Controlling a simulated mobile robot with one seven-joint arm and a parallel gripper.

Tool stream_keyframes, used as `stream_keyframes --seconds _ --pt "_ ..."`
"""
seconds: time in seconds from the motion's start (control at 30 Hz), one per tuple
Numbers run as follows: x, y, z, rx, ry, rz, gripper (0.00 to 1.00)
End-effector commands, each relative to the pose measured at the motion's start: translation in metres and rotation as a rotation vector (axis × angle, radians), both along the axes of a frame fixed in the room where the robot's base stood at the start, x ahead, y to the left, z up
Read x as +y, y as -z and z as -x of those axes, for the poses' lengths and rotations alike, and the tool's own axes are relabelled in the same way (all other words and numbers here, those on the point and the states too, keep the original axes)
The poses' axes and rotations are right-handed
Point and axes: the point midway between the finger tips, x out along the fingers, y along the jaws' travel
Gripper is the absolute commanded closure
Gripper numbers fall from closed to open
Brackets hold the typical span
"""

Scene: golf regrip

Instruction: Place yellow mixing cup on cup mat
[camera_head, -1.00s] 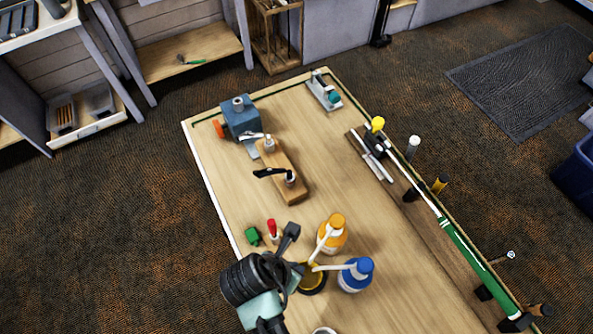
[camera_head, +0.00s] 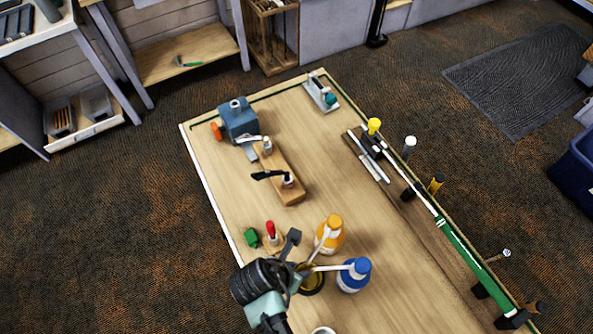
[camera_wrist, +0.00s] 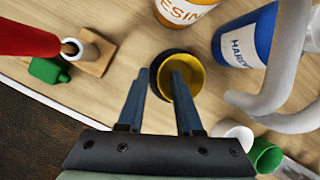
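The yellow mixing cup (camera_wrist: 188,75) stands at the middle of the wrist view, seen from above and open at the top. The cup also shows in the head view (camera_head: 314,279), partly hidden by my gripper. My gripper (camera_wrist: 161,75) has its fingers apart. In the wrist view its right fingertip overlaps the cup's opening and its left fingertip lies just left of the cup. I cannot tell whether either finger touches it.
The orange-capped resin bottle (camera_head: 330,236) and blue-capped hardener bottle (camera_head: 353,276) stand close by, their pale spouts reaching towards the cup. A green block (camera_head: 251,238) and a red-handled tool (camera_head: 270,231) are left. A white cup (camera_wrist: 232,132) and green cup (camera_wrist: 265,155) stand nearby.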

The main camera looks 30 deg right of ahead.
Motion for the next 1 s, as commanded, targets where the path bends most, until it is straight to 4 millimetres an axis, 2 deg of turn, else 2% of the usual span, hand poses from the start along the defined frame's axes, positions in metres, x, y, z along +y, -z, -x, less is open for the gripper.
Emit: stream_keyframes --seconds 0.17,0.33,0.73,0.93,1.0 --pt "0.0 -0.001 0.0 0.0 0.0 0.0 0.66" --pt "0.005 -0.014 0.001 -0.002 -0.001 0.0 0.66" --pt "0.035 -0.087 0.007 -0.005 -0.002 -0.001 0.66" --pt "0.043 -0.109 0.009 -0.004 0.001 -0.001 0.66" --pt "0.045 -0.115 0.004 -0.031 0.014 -0.008 0.66"
